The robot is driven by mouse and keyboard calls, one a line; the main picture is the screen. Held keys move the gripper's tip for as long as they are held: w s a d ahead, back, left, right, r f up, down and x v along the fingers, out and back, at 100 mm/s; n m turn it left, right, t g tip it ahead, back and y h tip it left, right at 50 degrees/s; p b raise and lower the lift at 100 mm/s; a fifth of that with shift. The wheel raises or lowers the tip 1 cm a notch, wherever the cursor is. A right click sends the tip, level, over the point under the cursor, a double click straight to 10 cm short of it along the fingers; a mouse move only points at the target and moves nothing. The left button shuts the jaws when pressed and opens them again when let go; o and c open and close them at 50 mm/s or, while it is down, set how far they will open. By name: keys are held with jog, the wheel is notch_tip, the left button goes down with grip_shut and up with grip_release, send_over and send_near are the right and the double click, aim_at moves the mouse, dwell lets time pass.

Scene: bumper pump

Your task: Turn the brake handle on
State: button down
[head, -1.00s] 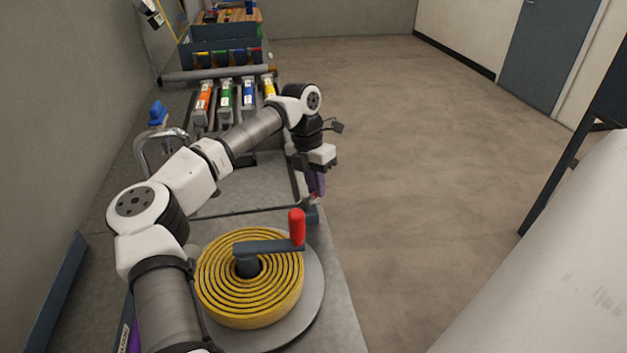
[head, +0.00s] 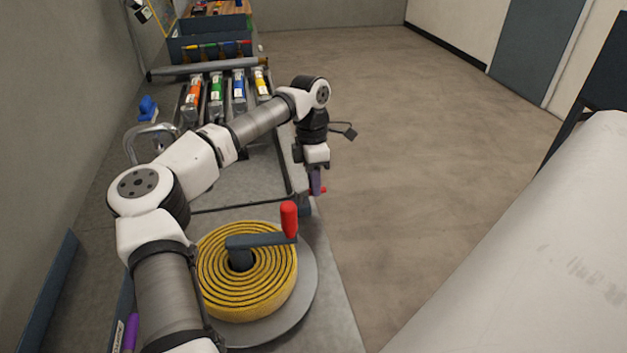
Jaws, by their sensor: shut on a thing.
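My gripper (head: 316,186) points down at the right edge of the bench, in the head view. A dark bracket (head: 305,206) sits just below the fingers at the bench edge. Nearer to me, a yellow coiled hose (head: 225,285) lies on a round grey plate (head: 305,300). A dark crank arm with an upright red grip (head: 289,219) stands over the coil, apart from my gripper.
Orange, green, blue and yellow labelled units (head: 216,90) stand farther back on the bench, before a grey roller (head: 200,69) and a blue bin (head: 210,45). A curved metal tube (head: 150,130) stands at left. The floor (head: 430,130) right of the bench is open.

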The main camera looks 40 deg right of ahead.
jog(key=shift+r, duration=0.1)
dwell(0.4)
jog(key=c, duration=1.4)
grip_release()
jog(key=r, duration=0.4)
jog(key=w+d+r+b, duration=0.1)
jog(key=r, duration=0.4)
jog(key=w+r+b, duration=0.1)
jog(key=r, duration=0.3)
jog(key=shift+w+d+r, duration=0.1)
jog(key=shift+d+r, duration=0.05)
jog(key=shift+r, duration=0.1)
